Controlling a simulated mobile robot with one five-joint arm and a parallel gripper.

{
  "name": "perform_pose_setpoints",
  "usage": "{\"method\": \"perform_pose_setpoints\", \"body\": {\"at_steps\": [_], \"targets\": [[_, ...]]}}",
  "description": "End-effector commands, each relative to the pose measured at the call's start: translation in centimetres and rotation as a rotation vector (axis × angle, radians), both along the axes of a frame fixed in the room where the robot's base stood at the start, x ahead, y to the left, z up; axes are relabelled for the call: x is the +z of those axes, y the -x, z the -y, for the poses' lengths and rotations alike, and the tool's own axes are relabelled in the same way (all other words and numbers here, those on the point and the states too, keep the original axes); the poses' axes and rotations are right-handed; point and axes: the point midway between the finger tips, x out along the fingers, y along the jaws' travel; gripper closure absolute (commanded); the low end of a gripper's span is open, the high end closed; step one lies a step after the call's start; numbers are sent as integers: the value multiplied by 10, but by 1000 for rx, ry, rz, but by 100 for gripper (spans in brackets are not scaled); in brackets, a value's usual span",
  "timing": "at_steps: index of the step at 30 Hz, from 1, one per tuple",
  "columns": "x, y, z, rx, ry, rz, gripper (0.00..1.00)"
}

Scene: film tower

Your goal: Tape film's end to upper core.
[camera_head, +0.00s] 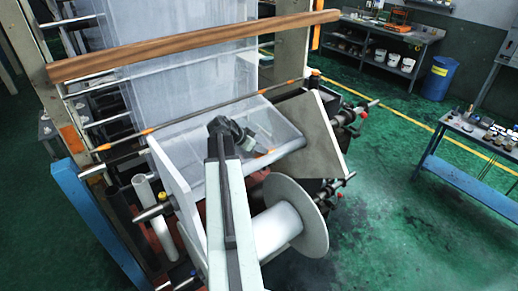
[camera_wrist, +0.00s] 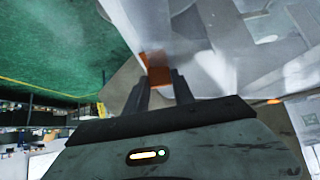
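A wide sheet of translucent film (camera_head: 185,80) hangs down the tower and comes forward over the rollers. My gripper (camera_head: 262,142) is over the film-covered front part of the machine, at the end of my arm. In the wrist view, my gripper's two fingers (camera_wrist: 160,82) stand apart. A small orange patch, apparently tape (camera_wrist: 158,68), shows between and just past the fingertips, against the pale film (camera_wrist: 215,50). I cannot tell whether the fingers touch it. A white roll (camera_head: 277,228) with a large round flange sits at the lower front. Which part is the upper core is not clear.
A wooden bar (camera_head: 190,50) crosses above the film. A blue post (camera_head: 95,215) stands at left. The green floor right of the machine is open, up to a side table (camera_head: 485,138) and blue barrel (camera_head: 438,78).

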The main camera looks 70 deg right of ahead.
Motion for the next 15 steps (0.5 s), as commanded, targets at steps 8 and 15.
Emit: {"method": "perform_pose_setpoints", "body": {"at_steps": [8,15], "targets": [[0,0,0,-1,0,-1,45],[7,-2,-4,1,0,-1,45]]}}
